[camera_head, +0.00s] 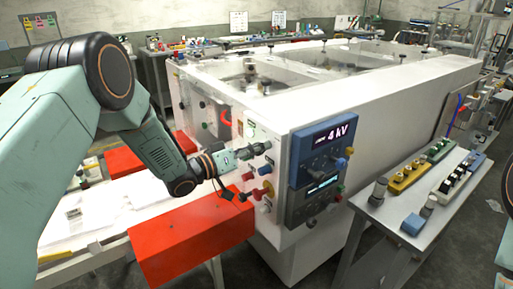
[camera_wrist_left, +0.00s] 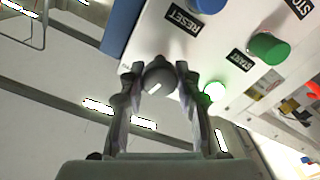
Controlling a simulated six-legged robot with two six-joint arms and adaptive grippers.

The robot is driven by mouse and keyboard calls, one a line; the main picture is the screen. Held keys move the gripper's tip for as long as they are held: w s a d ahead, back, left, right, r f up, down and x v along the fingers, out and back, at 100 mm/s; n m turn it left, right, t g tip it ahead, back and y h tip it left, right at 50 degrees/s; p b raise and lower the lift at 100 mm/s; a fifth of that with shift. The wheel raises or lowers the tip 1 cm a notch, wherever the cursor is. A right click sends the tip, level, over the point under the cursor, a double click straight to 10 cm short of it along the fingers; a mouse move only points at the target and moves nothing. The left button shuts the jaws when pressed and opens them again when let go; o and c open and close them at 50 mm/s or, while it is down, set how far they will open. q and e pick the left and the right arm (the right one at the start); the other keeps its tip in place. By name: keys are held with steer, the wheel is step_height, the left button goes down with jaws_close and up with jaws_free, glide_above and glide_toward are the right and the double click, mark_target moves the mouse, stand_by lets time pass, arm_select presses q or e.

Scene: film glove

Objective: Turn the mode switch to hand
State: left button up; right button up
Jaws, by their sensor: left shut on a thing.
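The mode switch (camera_wrist_left: 158,76) appears to be the dark grey round knob with a white pointer line in the left wrist view. Its label is hidden, so I cannot read its setting. My left gripper (camera_head: 250,151) is at the side panel of the white machine in the head view. In the left wrist view its two fingers (camera_wrist_left: 154,88) are closed on both sides of the knob. In the head view the fingers hide the knob. My right gripper is out of view.
A green START button (camera_wrist_left: 268,48), a blue RESET button (camera_wrist_left: 207,4) and a lit green lamp (camera_wrist_left: 215,91) sit close beside the fingers. A blue display unit (camera_head: 322,160) reads 4 kV. Red blocks (camera_head: 190,240) stand below; a side table (camera_head: 390,215) is at right.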

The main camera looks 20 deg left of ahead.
arm_select(q)
steer(key=n, duration=1.1)
steer(key=shift+w+f+p, duration=0.1)
steer(key=shift+p, duration=0.3)
steer(key=shift+n, duration=0.5)
steer(key=o, duration=1.1)
steer(key=shift+o, duration=0.2)
steer(key=v, duration=1.2)
